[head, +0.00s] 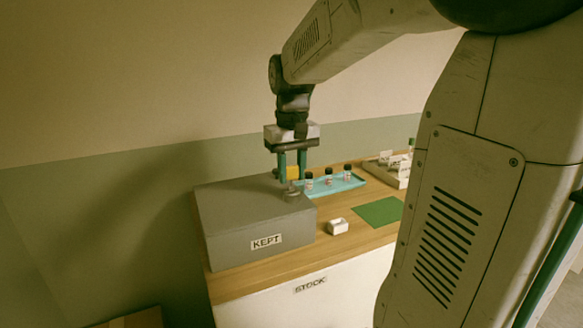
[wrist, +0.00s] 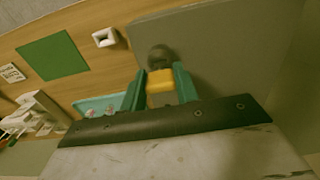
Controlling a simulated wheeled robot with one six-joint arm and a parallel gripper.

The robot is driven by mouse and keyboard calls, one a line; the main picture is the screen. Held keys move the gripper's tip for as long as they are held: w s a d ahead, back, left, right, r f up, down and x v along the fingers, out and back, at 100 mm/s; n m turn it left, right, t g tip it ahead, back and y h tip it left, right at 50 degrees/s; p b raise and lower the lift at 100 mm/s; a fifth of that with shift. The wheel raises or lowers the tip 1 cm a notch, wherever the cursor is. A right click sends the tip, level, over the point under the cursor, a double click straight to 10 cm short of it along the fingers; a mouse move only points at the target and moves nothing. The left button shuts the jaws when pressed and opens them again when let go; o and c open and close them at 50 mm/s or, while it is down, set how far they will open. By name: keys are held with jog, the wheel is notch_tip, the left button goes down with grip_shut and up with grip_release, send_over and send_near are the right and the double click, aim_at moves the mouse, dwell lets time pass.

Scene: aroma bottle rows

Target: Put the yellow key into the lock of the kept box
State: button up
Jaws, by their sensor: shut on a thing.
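The kept box (head: 240,217) is a grey box with a "KEPT" label on its front, at the left end of the wooden counter. A round dark lock (head: 292,195) stands on its top near the right edge; it also shows in the wrist view (wrist: 160,57). My gripper (head: 292,172), with green fingers pointing down, is shut on the yellow key (head: 293,173). The key's yellow part also shows between the fingers in the wrist view (wrist: 160,87). The key is right above the lock. Its lower end is too small to tell whether it is inside.
A light blue tray (head: 350,183) with several small dark-capped bottles lies behind and right of the box. A white rack (head: 397,177) stands at the far right.

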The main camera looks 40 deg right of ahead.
aim_at(292, 166)
jog(key=shift+f, duration=1)
jog(key=o, duration=1.1)
notch_tip(292, 166, up, 8)
jog(key=shift+f, duration=0.1)
jog(key=shift+f, duration=0.2)
jog(key=s+a+f+n, duration=0.1)
jog(key=s+a+f, duration=0.2)
jog(key=s+a, duration=0.2)
jog(key=s+a+f+n+t, duration=0.1)
jog(key=s+a, duration=0.3)
jog(key=s, duration=0.4)
jog(key=s+a+f+n, duration=0.1)
jog(key=s+a+f, duration=0.3)
jog(key=s+a, duration=0.1)
jog(key=shift+s+a+f, duration=0.3)
jog(key=shift+s+f, duration=0.05)
jog(key=shift+s, duration=0.35)
